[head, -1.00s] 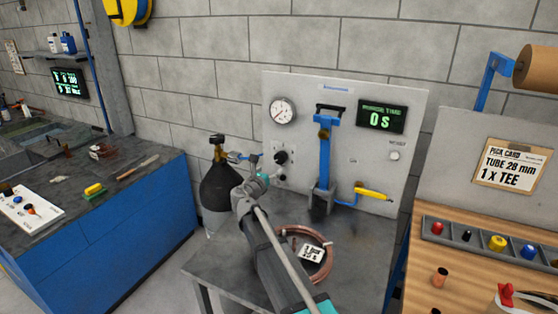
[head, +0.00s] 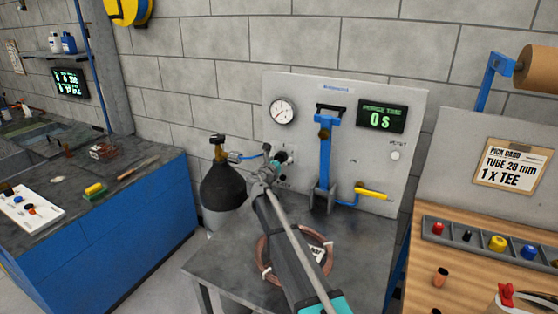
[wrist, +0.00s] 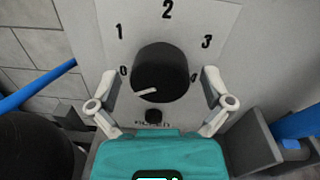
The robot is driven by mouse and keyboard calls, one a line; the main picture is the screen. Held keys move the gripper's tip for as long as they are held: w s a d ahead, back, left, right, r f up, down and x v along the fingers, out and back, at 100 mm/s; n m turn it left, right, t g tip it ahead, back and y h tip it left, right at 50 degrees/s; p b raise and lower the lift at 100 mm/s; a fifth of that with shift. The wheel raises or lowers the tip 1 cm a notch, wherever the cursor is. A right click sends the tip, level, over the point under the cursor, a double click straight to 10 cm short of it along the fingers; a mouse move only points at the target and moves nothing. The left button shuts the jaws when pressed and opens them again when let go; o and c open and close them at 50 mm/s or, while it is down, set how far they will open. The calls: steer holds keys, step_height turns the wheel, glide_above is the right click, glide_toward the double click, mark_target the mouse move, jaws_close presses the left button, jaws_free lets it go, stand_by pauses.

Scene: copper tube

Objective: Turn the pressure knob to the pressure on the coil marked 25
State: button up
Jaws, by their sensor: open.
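The black pressure knob (wrist: 160,73) fills the middle of the wrist view, on a plate with a scale from 0 to 4. Its white pointer mark is at the lower left, a little below the 0. My gripper (wrist: 167,92) is open, with one finger on each side of the knob; I cannot tell whether they touch it. In the head view my gripper (head: 281,158) is at the panel and mostly covers the knob. The copper coil (head: 264,244) lies on the grey bench, partly behind my arm, and its tag (head: 317,254) is too covered to read.
The panel (head: 345,95) carries a round gauge (head: 283,111), needle at upper left, and a display (head: 381,116) reading 0 S. A blue clamp (head: 325,145) and yellow-handled lever (head: 371,194) are to the right. A dark gas bottle (head: 222,188) stands to the left.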

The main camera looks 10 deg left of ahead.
steer(key=shift+c, duration=0.3)
steer(key=c, duration=1.1)
steer(key=shift+o, duration=0.2)
